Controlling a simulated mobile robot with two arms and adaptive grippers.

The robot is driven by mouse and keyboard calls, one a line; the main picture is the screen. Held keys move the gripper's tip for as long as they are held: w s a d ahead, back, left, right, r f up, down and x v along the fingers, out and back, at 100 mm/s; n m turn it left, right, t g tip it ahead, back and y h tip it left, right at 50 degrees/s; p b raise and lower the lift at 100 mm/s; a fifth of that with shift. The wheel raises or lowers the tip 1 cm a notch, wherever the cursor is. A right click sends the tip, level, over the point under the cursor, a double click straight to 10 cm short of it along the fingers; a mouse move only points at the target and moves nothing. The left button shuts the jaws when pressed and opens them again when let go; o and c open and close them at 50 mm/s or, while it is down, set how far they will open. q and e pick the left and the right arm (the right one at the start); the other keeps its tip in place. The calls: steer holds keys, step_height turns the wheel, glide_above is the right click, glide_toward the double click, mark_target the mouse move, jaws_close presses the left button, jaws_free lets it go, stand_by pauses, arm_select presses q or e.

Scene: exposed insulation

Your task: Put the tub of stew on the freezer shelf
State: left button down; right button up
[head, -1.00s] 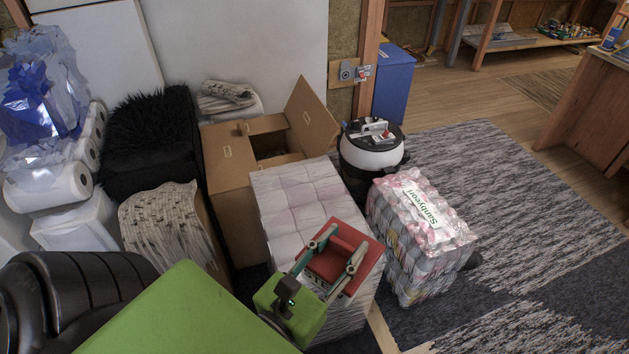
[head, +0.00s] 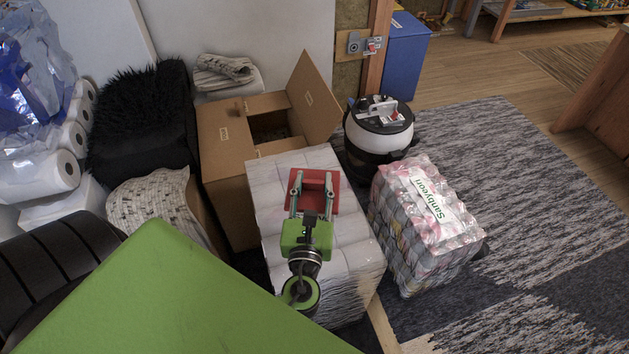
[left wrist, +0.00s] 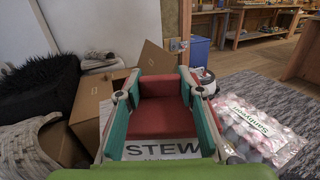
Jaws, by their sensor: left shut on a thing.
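The tub of stew (head: 316,181) is a red, box-like tub. In the left wrist view its red body (left wrist: 160,118) carries a white label reading "STEW" at the near side. My left gripper (head: 312,190) is shut on the tub, with one green finger along each side of it. In the head view, gripper and tub are in front of a stack of white wrapped packs; whether the tub touches the stack I cannot tell. My right gripper is not in view. I cannot make out a freezer shelf.
The white wrapped stack (head: 345,255) stands below the gripper. An open cardboard box (head: 228,160) is behind it, and a black-and-white vacuum (head: 380,135) and a wrapped "Sanbyeori" pack (head: 410,235) are to the right. Black furry stool (head: 145,125) is left. The rug (head: 490,160) has free room.

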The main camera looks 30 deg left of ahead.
mark_target(315, 174)
arm_select(q)
steer(key=w, duration=0.1)
steer(key=w+a+f, duration=0.1)
steer(key=w+a, duration=0.1)
steer(key=w, duration=0.1)
steer(key=shift+f, duration=0.25)
steer(key=w+f, duration=0.1)
steer(key=f, duration=0.2)
steer(key=w+a+f+b, duration=0.1)
steer(key=w+f, duration=0.1)
steer(key=f, duration=0.1)
steer(key=w+a+f+b, duration=0.1)
steer(key=f, duration=0.2)
steer(key=shift+w+a+f, duration=0.15)
steer(key=shift+w, duration=0.2)
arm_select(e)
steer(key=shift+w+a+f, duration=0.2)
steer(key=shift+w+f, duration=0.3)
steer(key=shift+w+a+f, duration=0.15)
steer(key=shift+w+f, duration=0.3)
